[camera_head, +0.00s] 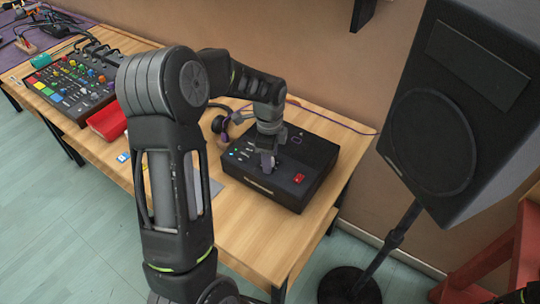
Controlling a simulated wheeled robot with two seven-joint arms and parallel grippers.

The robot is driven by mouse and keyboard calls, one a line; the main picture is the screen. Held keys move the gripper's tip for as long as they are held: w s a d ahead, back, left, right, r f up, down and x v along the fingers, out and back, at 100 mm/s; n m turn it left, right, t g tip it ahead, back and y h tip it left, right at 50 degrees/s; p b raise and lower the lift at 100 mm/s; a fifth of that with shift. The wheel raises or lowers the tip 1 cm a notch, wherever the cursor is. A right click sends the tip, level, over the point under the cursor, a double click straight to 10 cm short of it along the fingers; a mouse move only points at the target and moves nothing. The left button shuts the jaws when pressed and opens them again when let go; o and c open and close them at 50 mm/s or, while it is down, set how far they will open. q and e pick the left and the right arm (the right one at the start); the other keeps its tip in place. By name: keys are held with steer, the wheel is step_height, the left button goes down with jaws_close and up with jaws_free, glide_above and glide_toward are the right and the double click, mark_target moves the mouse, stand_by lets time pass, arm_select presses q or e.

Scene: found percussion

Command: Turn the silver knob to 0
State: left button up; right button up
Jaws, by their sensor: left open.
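A black box-shaped device (310,152) lies on the wooden table, with small coloured buttons on its left side and a red switch (298,178) near its front right. My left gripper (267,166) is over the top of the device, pointing down, with its fingers open close to the panel. I cannot clearly make out the silver knob; the gripper covers the middle of the panel. Its dial marks are too small to read. Whether the fingers touch anything is hidden. My right gripper is not in view.
A mixer (75,80) with coloured knobs and a red tray (107,122) are at the left. Headphones (220,122) and a purple cable lie behind the device. A large black speaker (436,140) on a stand is at the right, beyond the table's edge.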

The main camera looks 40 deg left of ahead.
arm_select(q)
jaws_close()
stand_by(0.4)
